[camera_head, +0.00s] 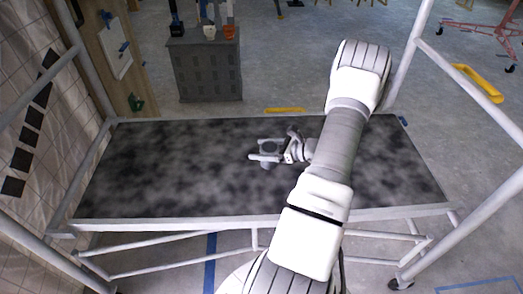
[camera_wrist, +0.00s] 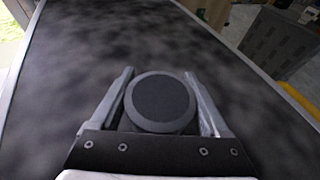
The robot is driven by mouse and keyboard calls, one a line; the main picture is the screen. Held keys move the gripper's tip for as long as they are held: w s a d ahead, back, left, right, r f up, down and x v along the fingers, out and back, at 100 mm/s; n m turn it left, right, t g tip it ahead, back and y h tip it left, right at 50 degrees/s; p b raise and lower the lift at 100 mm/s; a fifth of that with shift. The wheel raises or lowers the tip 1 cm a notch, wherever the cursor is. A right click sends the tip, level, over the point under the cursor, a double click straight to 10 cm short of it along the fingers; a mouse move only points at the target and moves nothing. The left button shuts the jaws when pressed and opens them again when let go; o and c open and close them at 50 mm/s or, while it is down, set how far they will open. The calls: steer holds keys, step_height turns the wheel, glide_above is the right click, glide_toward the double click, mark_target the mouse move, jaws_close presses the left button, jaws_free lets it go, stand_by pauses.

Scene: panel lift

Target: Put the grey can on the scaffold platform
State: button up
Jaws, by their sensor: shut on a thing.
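The grey can (camera_wrist: 160,102) sits between the two fingers of my gripper (camera_wrist: 160,92) in the wrist view, its dark round top facing the camera. My gripper (camera_head: 268,150) also shows in the head view, shut on the can (camera_head: 268,160), which is small and partly hidden there. Both are over the middle of the scaffold platform (camera_head: 160,165), a mottled black and grey deck with a pale frame. I cannot tell whether the can's base touches the deck.
Pale scaffold posts and rails (camera_head: 405,70) stand around the platform. The deck is bare to the left of my gripper. A grey cabinet (camera_head: 205,72) with several items on top stands behind it. A yellow bar (camera_head: 284,110) lies beyond the far edge.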

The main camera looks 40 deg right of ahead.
steer(key=shift+r, duration=0.1)
steer(key=shift+f, duration=0.2)
steer(key=o, duration=1.5)
steer(key=shift+c, duration=0.2)
steer(key=shift+r, duration=0.1)
steer(key=shift+r, duration=0.25)
steer(key=p+v, duration=0.2)
steer(key=v, duration=1)
steer(key=shift+d+f, duration=0.1)
steer(key=shift+f, duration=0.05)
